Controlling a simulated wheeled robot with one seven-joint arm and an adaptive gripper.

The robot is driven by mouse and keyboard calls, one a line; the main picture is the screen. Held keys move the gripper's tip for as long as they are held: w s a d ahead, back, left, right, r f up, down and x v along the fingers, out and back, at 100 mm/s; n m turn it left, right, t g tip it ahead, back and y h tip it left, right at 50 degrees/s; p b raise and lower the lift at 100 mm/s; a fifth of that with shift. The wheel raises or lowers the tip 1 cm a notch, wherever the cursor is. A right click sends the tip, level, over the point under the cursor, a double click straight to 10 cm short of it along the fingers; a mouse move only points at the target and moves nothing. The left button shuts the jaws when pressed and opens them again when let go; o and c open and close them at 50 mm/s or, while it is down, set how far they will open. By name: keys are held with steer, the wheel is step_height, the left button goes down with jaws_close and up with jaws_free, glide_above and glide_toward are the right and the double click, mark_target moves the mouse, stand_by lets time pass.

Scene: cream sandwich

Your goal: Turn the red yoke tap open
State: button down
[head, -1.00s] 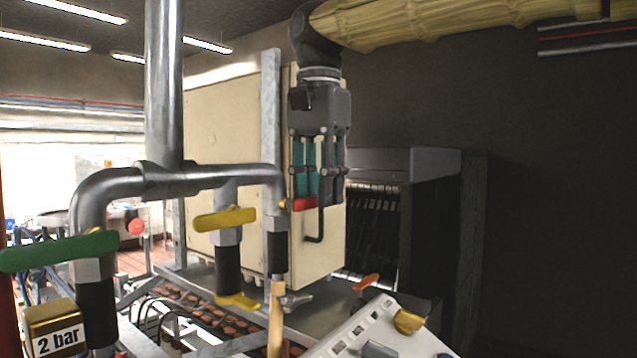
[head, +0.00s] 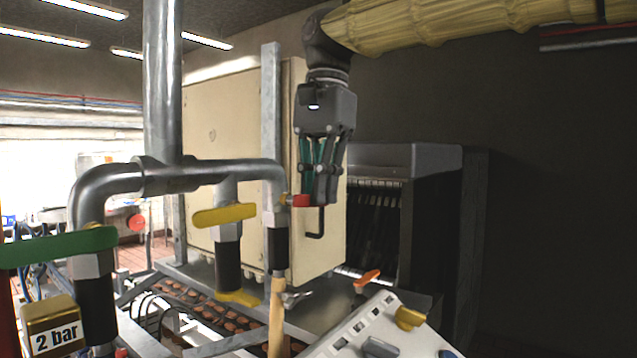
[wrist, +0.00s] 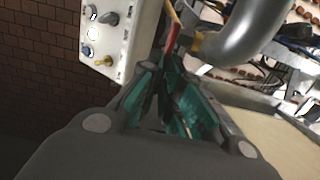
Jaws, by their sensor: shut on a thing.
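The red tap handle (head: 300,201) sits on the end of the pipe's right-hand branch, beside the cream cabinet. Its short red end points right, toward my gripper. My gripper (head: 317,201) hangs fingers down, slightly tilted, with its fingers drawn together on the handle's right part, which they hide. In the wrist view the teal-padded fingers (wrist: 166,75) meet near the red handle (wrist: 173,36), seen as a thin strip. How far the handle is turned is hard to tell.
A yellow lever (head: 224,215) and a green lever (head: 60,246) sit on the pipes to the left. The cream cabinet (head: 225,150) stands close behind my gripper. A white control panel (head: 365,330) with knobs is below right. The dark wall side at right is open.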

steer(key=f+g+y, duration=0.2)
steer(key=g, duration=0.1)
steer(key=shift+w+d, duration=0.15)
steer(key=shift+w, duration=0.05)
steer(key=shift+s+a+f+g+y, duration=0.35)
steer(key=shift+f+g+y, duration=0.4)
steer(key=shift+g+y, duration=0.8)
steer(key=shift+s+a+f+g+y, duration=0.3)
steer(key=shift+f+g+y, duration=0.6)
steer(key=shift+g, duration=1)
steer(key=shift+s+a+f+g+y, duration=0.2)
steer(key=shift+s+f+g+y, duration=0.35)
steer(key=shift+g+y, duration=1.05)
steer(key=shift+g, duration=0.25)
steer(key=c, duration=1.6)
jaws_free()
steer(key=shift+r+h, duration=0.15)
steer(key=shift+h, duration=0.1)
